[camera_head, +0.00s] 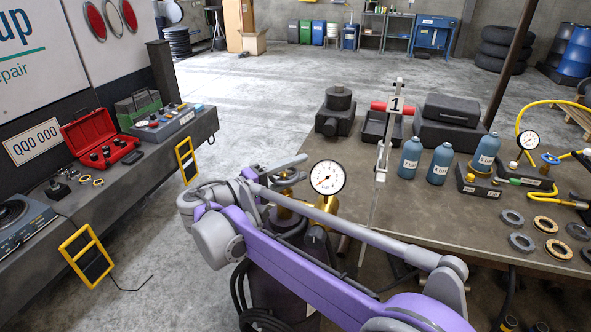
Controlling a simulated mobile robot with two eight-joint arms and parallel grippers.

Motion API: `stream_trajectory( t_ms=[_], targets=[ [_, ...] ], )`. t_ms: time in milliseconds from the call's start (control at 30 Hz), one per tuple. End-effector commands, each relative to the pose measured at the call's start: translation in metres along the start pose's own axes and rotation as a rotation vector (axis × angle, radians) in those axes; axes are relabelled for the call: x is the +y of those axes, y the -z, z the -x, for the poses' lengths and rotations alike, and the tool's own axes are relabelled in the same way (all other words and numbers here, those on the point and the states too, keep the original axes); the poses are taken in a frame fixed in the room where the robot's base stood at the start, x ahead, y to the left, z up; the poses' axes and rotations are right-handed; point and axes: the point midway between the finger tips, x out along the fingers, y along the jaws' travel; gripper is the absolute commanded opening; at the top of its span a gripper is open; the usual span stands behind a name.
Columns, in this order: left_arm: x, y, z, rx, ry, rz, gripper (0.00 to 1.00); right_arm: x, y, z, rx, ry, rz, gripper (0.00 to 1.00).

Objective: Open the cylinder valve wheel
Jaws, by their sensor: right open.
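A dark gas cylinder (272,285) stands in front of the workbench, mostly behind my right arm. Brass valve fittings (318,238) and a round white pressure gauge (327,177) show at its top. My right arm's purple link crosses the picture from the lower right. My right gripper (279,176) is open at the top of the brass valve, left of the gauge. The valve wheel is largely hidden by the gripper and wrist, so I cannot tell whether the fingers touch it. My left gripper is not in view.
The workbench (440,215) at right holds blue bottles (410,158), metal rings, dark blocks and a second gauge with yellow hose. A side bench (130,190) at left carries an open red toolbox (98,135). Open concrete floor (250,100) lies between them.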

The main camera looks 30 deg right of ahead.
Motion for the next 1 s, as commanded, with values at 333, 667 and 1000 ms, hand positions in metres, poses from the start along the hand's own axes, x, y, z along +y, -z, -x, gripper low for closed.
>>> stream_trajectory(
  t_ms=[333, 667, 1000],
  targets=[
    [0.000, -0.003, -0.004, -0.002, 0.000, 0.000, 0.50, -0.001, 0.001, 0.037, 0.005, 0.001, 0.000, 0.47],
    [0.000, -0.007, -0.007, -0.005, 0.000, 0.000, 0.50, -0.001, 0.001, 0.096, 0.003, 0.001, 0.000, 0.47],
    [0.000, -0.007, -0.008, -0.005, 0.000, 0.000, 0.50, 0.000, 0.000, 0.108, 0.000, 0.000, 0.000, 0.47]
  ],
)
